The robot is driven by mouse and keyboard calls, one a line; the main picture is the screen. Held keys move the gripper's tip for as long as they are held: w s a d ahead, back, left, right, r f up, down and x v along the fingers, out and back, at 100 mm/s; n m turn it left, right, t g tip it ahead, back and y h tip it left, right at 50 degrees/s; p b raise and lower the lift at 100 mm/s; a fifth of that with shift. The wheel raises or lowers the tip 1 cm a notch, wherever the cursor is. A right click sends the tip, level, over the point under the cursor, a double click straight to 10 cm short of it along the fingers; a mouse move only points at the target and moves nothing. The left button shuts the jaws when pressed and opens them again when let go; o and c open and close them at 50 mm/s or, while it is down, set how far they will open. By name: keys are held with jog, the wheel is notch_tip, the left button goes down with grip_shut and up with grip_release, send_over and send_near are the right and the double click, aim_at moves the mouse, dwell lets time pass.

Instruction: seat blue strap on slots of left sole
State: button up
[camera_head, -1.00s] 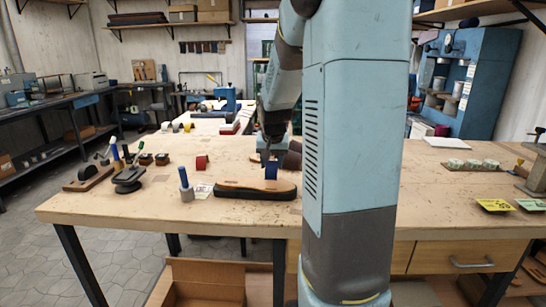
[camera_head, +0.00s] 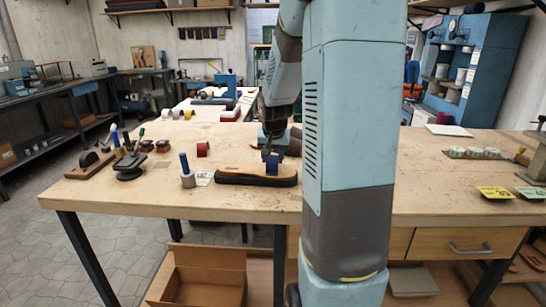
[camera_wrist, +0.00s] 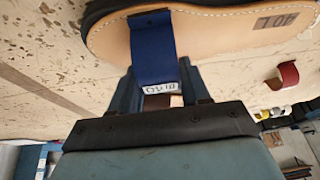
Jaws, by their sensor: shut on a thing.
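The left sole (camera_head: 236,177), tan on top with a dark edge, lies on the workbench; the wrist view shows it marked "40 L" (camera_wrist: 215,38). The blue strap (camera_head: 272,166) also shows in the wrist view (camera_wrist: 152,48) with a white size label. My gripper (camera_head: 271,153) is shut on the strap and holds it upright across the sole; its fingers (camera_wrist: 158,92) show around the label end. A dark tab at the strap's other end lies over the sole's surface. I cannot tell whether the strap's ends sit in the slots, which are hidden.
A red strap (camera_head: 203,149) stands behind the sole on the workbench (camera_head: 130,199). A blue-handled tool in a pot (camera_head: 187,172) stands just left of the sole. Several stands and tools are farther left. Yellow and green cards (camera_head: 495,192) lie at right.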

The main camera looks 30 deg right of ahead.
jog(key=shift+f, duration=0.3)
dwell(0.4)
jog(key=o, duration=1)
jog(key=shift+c, duration=0.2)
jog(key=v, duration=1.4)
jog(key=s+a+n+y, duration=0.1)
jog(key=s+a+n, duration=0.2)
jog(key=s+a, duration=0.5)
jog(key=s+a+r+n+t+y, duration=0.1)
jog(key=s+a+n, duration=0.2)
jog(key=s+a, duration=0.5)
jog(key=s, duration=0.4)
jog(key=shift+s+n, duration=0.3)
jog(key=shift+s, duration=0.05)
